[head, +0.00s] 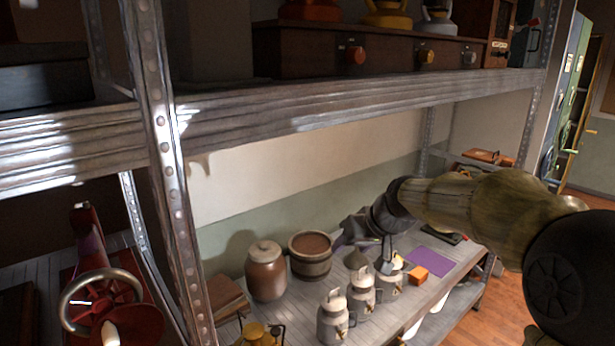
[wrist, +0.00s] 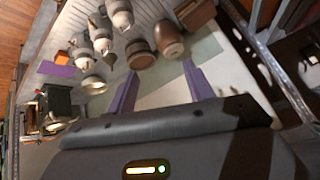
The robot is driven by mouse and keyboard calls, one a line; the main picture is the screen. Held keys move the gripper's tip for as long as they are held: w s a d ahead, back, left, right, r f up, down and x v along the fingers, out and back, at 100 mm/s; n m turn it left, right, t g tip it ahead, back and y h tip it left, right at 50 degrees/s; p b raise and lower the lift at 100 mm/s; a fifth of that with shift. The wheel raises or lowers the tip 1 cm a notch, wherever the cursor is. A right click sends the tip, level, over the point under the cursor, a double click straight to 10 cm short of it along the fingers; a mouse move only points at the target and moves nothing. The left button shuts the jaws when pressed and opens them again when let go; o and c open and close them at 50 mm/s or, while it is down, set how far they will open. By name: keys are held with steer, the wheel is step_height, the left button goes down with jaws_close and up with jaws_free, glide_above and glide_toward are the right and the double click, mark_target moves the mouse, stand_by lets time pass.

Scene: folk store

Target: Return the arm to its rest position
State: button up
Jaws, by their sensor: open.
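My arm reaches in from the right in the head view, over the lower shelf. My gripper (head: 364,245) is at its end, below the upper shelf board. Its two purple fingers stand well apart in the wrist view (wrist: 160,68), with nothing between them. In the head view its fingertips are partly hidden against the goods behind. In the wrist view the jars on the shelf appear beyond the fingers, upside down.
The upper shelf board (head: 330,106) runs above the arm, and a metal post (head: 168,160) stands at left. A brown jar (head: 266,272), a wooden tub (head: 311,262), grey canisters (head: 333,318), an orange block (head: 417,274) and a purple mat (head: 432,262) occupy the lower shelf.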

steer(key=s+d+f+m+g+h, duration=0.2)
steer(key=s+f+g+h, duration=0.1)
steer(key=s+f, duration=1.4)
steer(key=s, duration=0.4)
steer(key=shift+f+g+h, duration=0.25)
steer(key=shift+g+h, duration=0.05)
steer(key=shift+g, duration=0.1)
steer(key=shift+w, duration=0.1)
stand_by(1.7)
